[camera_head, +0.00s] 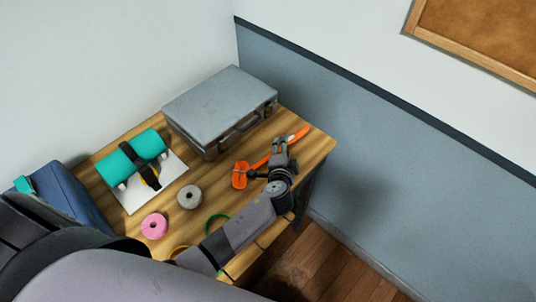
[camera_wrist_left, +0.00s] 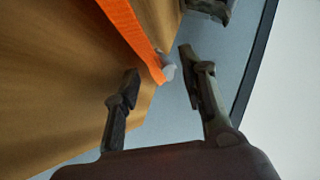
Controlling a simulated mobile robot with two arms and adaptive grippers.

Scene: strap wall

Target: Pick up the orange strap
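The orange strap (camera_head: 297,134) lies near the right end of the wooden table, with a wider looped end at its left. My left gripper (camera_head: 266,158) is over the strap and covers part of its middle. In the left wrist view, the strap (camera_wrist_left: 133,28) runs down from the top to between my open fingertips (camera_wrist_left: 159,60). A small grey piece is at its end there. The fingers are apart and do not visibly pinch it; the exact height gap cannot be told. My right gripper is not in view.
A silver case (camera_head: 215,105) stands behind the strap. A teal roll (camera_head: 132,157) lies on a white sheet. Grey (camera_head: 189,197) and pink (camera_head: 154,226) rolls and a green ring (camera_head: 214,221) are farther left and forward. A blue-grey wall (camera_head: 390,190) is at the right.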

